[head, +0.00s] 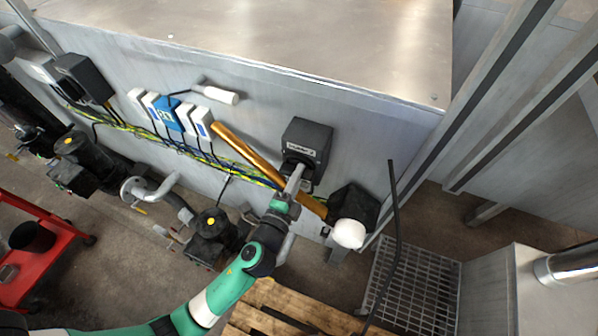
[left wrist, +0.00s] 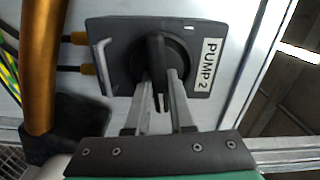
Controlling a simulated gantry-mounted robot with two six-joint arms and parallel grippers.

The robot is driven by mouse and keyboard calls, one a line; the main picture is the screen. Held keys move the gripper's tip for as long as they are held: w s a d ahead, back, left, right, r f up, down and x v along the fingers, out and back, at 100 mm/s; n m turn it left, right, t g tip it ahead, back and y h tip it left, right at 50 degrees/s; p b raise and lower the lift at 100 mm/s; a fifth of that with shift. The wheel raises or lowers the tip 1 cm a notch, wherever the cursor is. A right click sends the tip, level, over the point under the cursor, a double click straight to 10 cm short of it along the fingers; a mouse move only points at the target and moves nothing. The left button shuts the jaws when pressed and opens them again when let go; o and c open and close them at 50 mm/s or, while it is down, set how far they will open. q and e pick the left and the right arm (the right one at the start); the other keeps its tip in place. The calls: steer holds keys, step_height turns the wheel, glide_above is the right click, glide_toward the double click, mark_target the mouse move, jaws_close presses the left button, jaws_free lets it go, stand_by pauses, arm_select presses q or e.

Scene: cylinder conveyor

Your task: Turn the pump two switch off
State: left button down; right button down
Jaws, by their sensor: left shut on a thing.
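The pump two switch is a dark grey box (head: 306,138) on the side of the metal tank in the head view. In the left wrist view the box (left wrist: 110,28) carries a white label (left wrist: 208,64) reading PUMP 2. Its black rotary handle (left wrist: 157,58) points roughly up and down in that view. My left gripper (head: 297,176) reaches up to the box's front. In the left wrist view its fingers (left wrist: 160,88) straddle the handle, one on each side, shut on it. The handle is hidden by the gripper in the head view. My right gripper is not in view.
A copper-coloured pipe (head: 245,150) slants close beside the switch. Another dark box (head: 85,76), white and blue boxes (head: 172,115) and cables line the tank wall. A white rounded thing (head: 348,233) sits low right. A pallet (head: 285,303) and grate (head: 425,285) lie below.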

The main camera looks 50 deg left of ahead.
arm_select(q)
steer(key=shift+m, duration=0.6)
steer(key=c, duration=0.8)
jaws_free()
steer(key=b+v, duration=0.2)
steer(key=v, duration=0.9)
steer(key=shift+s+d, duration=0.1)
steer(key=shift+s, duration=0.2)
